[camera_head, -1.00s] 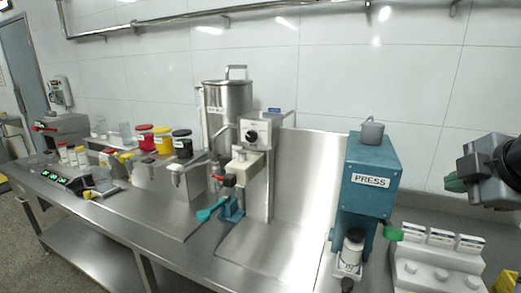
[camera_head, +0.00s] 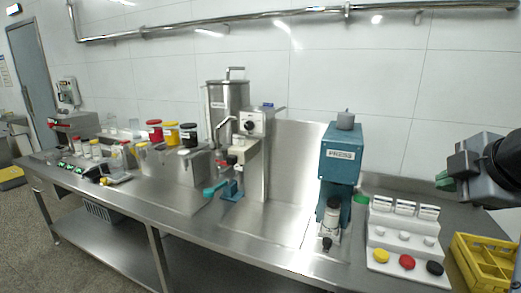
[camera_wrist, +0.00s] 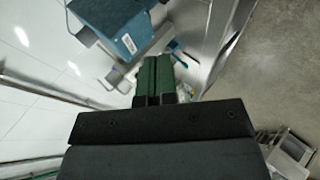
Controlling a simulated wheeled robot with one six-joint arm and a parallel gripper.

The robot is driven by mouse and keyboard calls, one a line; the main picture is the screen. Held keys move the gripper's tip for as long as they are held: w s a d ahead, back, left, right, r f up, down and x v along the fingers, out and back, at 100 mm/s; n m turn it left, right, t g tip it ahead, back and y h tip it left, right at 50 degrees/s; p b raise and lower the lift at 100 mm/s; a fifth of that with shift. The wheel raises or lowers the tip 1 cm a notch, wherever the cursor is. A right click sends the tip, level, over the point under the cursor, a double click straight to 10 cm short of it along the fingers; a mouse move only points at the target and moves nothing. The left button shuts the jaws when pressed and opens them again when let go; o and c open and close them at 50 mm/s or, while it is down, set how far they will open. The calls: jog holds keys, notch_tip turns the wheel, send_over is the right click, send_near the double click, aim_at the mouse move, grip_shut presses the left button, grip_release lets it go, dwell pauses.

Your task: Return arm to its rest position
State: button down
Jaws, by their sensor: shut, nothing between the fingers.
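My gripper (camera_head: 444,181) is at the right edge of the head view, raised above the right end of the steel bench (camera_head: 270,222). Its green fingers (camera_wrist: 153,80) are together in the wrist view, with nothing between them. My dark arm comes in from the right edge of the head view. The gripper is apart from the teal press (camera_head: 341,153), which stands to its left. The press also shows tilted at the top of the wrist view (camera_wrist: 112,22). The rest of my arm is out of view.
A white stepped rack (camera_head: 378,252) with yellow, red and black caps and a yellow crate (camera_head: 485,262) lie below my gripper. A steel colloid mill (camera_head: 228,105) stands mid-bench. Jars with red, yellow and black lids stand left of it. Air around my gripper looks clear.

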notch_tip(320, 180, down, 16)
jog(key=w+a+m+g+h+p, duration=0.15)
jog(key=m+g, duration=0.25)
jog(key=m, duration=1.3)
jog(key=s+a+f+n+g+y+p, duration=0.1)
jog(key=a+f, duration=0.3)
jog(key=a, duration=0.4)
jog(key=s+a+f+n+g+y+p, duration=0.1)
jog(key=a+f+p, duration=0.2)
jog(key=a+f, duration=0.2)
jog(key=shift+a+n, duration=0.4)
jog(key=shift+a, duration=0.95)
